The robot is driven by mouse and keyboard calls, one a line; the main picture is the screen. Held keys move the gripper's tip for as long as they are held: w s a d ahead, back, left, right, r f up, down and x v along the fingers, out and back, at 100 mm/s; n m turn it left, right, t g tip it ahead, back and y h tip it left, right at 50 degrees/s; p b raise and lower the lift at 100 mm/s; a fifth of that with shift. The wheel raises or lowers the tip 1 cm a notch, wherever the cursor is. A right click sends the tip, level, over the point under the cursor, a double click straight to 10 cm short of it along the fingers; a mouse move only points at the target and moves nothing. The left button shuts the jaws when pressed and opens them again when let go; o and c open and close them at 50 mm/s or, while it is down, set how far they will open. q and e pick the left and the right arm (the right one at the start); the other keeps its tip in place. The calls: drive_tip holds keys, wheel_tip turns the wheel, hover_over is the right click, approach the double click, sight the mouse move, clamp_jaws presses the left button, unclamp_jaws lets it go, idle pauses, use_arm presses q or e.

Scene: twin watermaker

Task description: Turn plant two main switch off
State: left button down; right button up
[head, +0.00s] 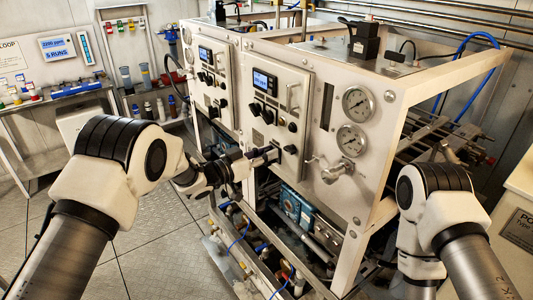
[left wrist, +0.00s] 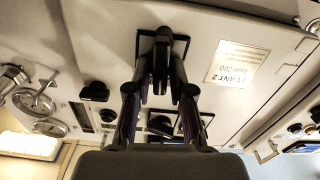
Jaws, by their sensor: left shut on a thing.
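The plant two panel (head: 270,95) is on the nearer white cabinet, with a lit display and several dark knobs. In the left wrist view a label reading PLANT 2 (left wrist: 237,64) appears upside down beside my gripper. My left gripper (head: 262,157) is at the lower part of this panel, and it also shows in the left wrist view (left wrist: 161,82). Its fingers are closed together on the dark handle of the main switch (left wrist: 162,38), which sits on a square dark plate. The fingers partly hide the handle, so its exact angle is hard to tell. My right gripper cannot be made out.
Two round gauges (head: 356,103) and a metal valve handle (head: 337,170) are right of the panel. A second similar panel (head: 208,85) stands farther left. Pipes and a blue pump (head: 300,208) lie below. Open floor (head: 150,255) is at the lower left.

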use_arm(q)
drive_tip(key=n, duration=0.3)
drive_tip(key=shift+w+f+p, duration=0.1)
drive_tip(key=shift+p, duration=0.25)
drive_tip(key=shift+a+f+n, duration=0.1)
drive_tip(key=shift+f+n, duration=0.05)
drive_tip(key=shift+n, duration=1.25)
drive_tip(key=c, duration=1.2)
unclamp_jaws()
drive_tip(key=shift+w, duration=0.1)
drive_tip(key=v, duration=1.2)
drive_tip(key=shift+o, duration=0.4)
